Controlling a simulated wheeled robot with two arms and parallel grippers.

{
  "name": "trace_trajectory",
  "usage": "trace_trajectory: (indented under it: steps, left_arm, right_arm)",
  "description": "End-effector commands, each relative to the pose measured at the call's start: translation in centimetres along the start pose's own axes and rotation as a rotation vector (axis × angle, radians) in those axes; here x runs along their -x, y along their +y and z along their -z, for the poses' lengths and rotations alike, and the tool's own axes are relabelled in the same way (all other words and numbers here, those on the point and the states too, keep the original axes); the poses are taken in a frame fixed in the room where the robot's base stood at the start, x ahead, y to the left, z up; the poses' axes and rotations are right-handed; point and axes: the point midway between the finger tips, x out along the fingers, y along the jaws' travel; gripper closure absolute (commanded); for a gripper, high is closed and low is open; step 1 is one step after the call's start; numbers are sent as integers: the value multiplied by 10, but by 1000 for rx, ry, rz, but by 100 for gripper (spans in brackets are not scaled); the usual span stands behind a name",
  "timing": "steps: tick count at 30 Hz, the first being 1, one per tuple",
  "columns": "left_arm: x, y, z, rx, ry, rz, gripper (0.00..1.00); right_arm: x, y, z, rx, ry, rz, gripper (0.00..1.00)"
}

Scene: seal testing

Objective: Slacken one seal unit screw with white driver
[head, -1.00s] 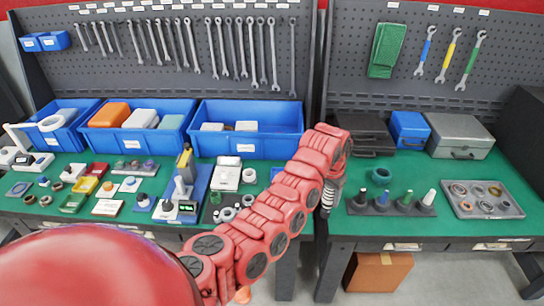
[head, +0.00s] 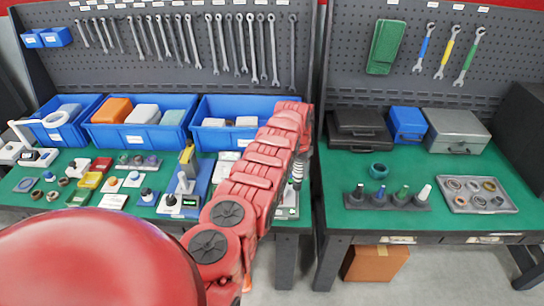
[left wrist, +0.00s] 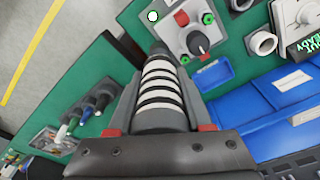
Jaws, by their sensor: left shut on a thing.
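My left gripper (head: 297,168) reaches over the front right edge of the left bench. It is shut on a dark cylindrical tool with white rings, which looks like the white-banded driver (head: 297,180). In the left wrist view the driver (left wrist: 163,95) lies between the two grey fingers and points away from the palm. Its far end is over or beside a white unit (left wrist: 182,15) with a dark knob, a red button and green rings. I cannot tell whether the tip touches the unit. The unit's screws are not clear. My right gripper is not in view.
Blue bins (head: 140,137) line the back of the left bench, with many small parts in front. On the right bench stand a rack of coloured-top tools (head: 388,203) and a grey ring tray (head: 480,208). A gap separates the benches.

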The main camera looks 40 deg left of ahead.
Motion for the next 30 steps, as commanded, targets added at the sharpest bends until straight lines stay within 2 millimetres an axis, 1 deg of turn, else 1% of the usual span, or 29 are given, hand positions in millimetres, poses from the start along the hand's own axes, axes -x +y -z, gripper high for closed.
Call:
trace_trajectory:
  steps: [30]
  left_arm:
    - [10,-25,-9,80,-1,9,100]
  right_arm:
    - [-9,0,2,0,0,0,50]
